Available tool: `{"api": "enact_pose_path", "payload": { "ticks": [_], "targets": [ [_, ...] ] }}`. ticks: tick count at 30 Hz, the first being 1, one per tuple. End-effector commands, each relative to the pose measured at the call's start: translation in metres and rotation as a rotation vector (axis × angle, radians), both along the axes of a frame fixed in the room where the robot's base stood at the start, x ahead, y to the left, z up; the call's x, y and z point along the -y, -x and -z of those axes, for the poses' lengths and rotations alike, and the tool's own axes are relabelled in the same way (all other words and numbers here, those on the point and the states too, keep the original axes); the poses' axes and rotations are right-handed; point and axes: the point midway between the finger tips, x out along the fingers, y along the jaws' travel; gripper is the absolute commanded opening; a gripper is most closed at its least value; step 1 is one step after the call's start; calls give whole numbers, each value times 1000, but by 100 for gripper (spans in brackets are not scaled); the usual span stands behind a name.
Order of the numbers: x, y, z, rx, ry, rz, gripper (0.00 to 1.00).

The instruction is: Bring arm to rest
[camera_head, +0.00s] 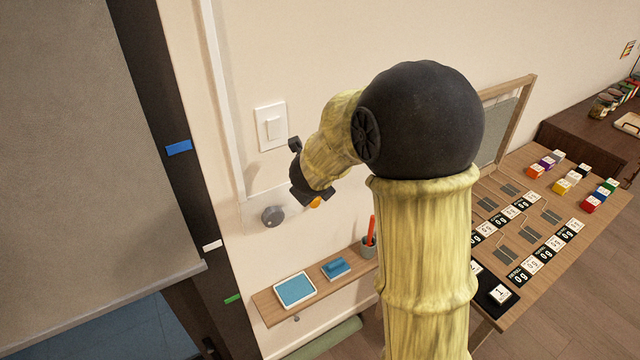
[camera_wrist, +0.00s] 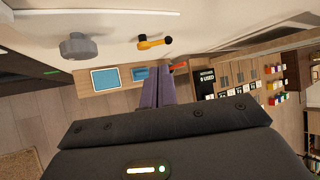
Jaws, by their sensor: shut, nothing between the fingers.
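My arm is raised in front of the cream wall (camera_head: 330,40), its yellow-green sleeve and large black joint filling the middle of the head view. My gripper (camera_wrist: 158,82) shows in the wrist view with its two purple-grey fingers together and nothing between them. In the head view the dark wrist end (camera_head: 308,182) is seen close to the wall, below the light switch (camera_head: 272,127). The fingertips cannot be made out there. A grey round knob (camera_head: 272,216) and an orange handle (camera_head: 315,203), partly hidden by my wrist, are on the wall near it.
A narrow wooden shelf (camera_head: 268,308) below holds a blue-screened tablet (camera_head: 295,290), a blue block (camera_head: 336,268) and a cup with a red item (camera_head: 370,240). A wooden table (camera_head: 550,180) with coloured cubes stands right. A grey blind (camera_head: 60,120) hangs left.

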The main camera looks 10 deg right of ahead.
Motion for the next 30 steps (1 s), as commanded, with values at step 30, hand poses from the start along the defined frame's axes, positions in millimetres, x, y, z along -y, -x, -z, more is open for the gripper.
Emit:
{"api": "enact_pose_path", "payload": {
  "ticks": [30],
  "targets": [
    [-18,134,25,-293,853,-1575,0]
  ]
}}
